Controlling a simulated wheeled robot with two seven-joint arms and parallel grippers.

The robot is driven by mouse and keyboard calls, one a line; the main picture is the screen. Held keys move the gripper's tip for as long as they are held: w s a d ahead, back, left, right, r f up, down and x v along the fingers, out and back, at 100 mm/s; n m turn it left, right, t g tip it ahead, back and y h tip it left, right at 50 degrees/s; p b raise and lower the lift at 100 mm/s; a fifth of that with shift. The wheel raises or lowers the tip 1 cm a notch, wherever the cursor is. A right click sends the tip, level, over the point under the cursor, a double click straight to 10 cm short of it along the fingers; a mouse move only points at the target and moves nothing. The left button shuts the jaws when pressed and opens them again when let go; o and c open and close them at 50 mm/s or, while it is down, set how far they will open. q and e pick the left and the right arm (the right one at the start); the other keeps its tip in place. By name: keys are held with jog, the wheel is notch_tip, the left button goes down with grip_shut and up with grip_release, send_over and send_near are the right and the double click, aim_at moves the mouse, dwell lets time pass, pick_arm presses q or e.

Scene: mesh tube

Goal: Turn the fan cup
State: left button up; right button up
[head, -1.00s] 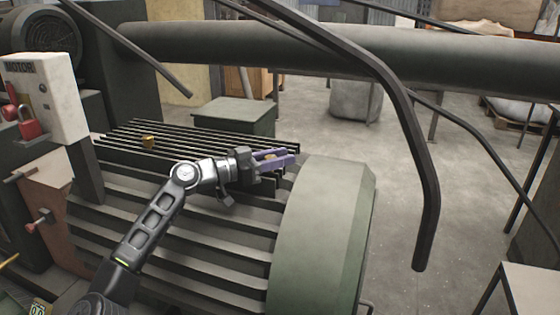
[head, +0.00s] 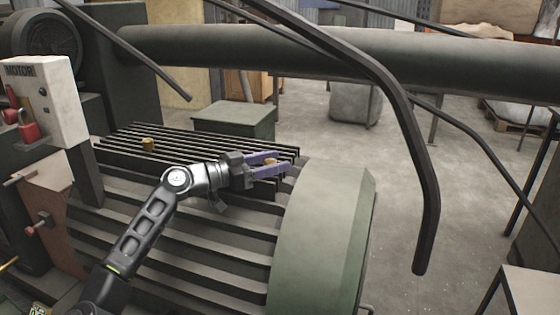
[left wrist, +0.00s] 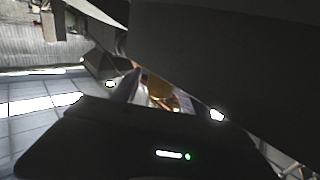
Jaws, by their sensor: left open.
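A small brass cup (head: 271,161) sits near the near edge of the green rounded housing (head: 320,235), at the end of the ribbed motor body. I take it to be the fan cup. My left gripper (head: 277,164) is open, with its purple fingers on either side of this cup. I cannot tell whether they touch it. In the left wrist view a yellowish piece (left wrist: 157,88), seemingly the cup, shows between the fingers and is partly hidden. A second brass cup (head: 148,144) stands on the ribs farther left. My right gripper is not in view.
A bent dark bar (head: 425,180) hangs down right of the housing. A thick horizontal pipe (head: 330,52) crosses behind. A switch box (head: 50,100) marked MOTOR stands at the left.

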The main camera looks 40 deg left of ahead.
aim_at(265, 164)
pick_arm(q)
jog(key=v, duration=0.5)
jog(key=shift+s+a, duration=0.1)
jog(key=shift+s, duration=0.3)
